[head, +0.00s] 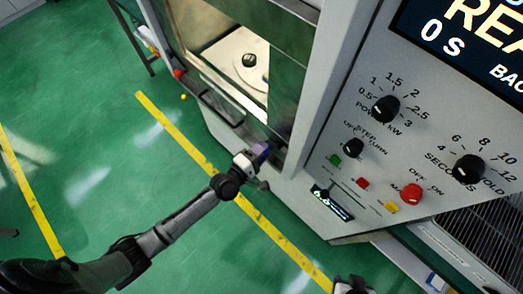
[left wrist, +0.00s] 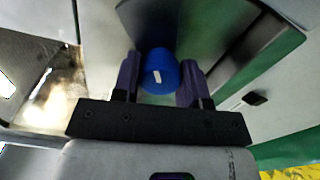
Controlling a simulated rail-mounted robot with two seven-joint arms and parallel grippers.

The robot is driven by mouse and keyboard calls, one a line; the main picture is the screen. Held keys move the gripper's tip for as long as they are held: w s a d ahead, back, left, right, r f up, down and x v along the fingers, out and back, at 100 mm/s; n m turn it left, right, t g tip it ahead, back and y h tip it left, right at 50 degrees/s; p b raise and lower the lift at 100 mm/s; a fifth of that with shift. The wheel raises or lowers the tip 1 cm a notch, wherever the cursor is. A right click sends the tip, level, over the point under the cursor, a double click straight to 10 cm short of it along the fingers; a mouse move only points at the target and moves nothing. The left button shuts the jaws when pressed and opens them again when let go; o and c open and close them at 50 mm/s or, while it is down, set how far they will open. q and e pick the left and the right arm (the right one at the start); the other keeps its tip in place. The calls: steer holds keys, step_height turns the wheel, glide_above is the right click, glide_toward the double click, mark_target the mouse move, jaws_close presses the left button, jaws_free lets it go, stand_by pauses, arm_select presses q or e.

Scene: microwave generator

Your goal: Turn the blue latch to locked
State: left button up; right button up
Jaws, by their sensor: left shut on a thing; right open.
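The blue latch (left wrist: 160,72) is a rounded blue knob with a small white mark, seen in the left wrist view between the two purple fingers of my left gripper (left wrist: 160,82). The fingers are shut on it from both sides. In the head view my left gripper (head: 262,154) reaches the lower front edge of the microwave generator (head: 310,205), and it hides the latch there. My right gripper (head: 350,286) shows only in part at the bottom edge of the head view. It is open and away from the machine.
The lit chamber (head: 225,65) holds a round plate with a dark knob. The control panel has a power dial (head: 385,109), a seconds dial (head: 468,168), a red knob (head: 411,194) and small buttons.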

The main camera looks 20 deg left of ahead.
stand_by(0.4)
arm_select(q)
steer(key=o, duration=0.9)
steer(key=shift+o, duration=0.2)
steer(key=v, duration=1.3)
steer(key=shift+s+a, duration=0.2)
steer(key=shift+s, duration=0.2)
